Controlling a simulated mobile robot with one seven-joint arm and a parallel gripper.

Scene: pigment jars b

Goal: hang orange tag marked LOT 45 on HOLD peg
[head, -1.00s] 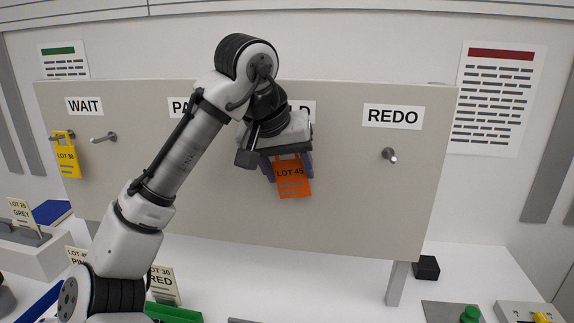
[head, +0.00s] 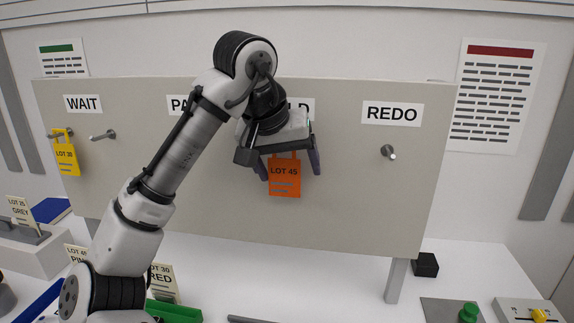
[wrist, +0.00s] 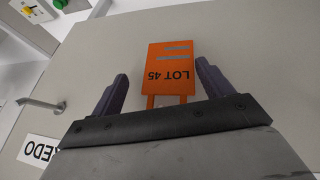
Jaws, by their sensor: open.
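The orange tag marked LOT 45 (head: 284,187) is upright against the board, below the partly covered HOLD sign (head: 305,106). It also shows in the wrist view (wrist: 171,68), with its two straps running behind the gripper body. My gripper (head: 289,168) is open, with one purple finger on each side of the tag and a gap to both. The wrist view also shows the open gripper (wrist: 162,76). The HOLD peg is hidden behind my gripper, so I cannot see the strap on it.
The board (head: 350,205) also has a bare REDO peg (head: 388,152) to the right. A yellow LOT 30 tag (head: 66,158) hangs on the left under WAIT (head: 83,104), near a bare peg (head: 103,136). The board's lower right is clear.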

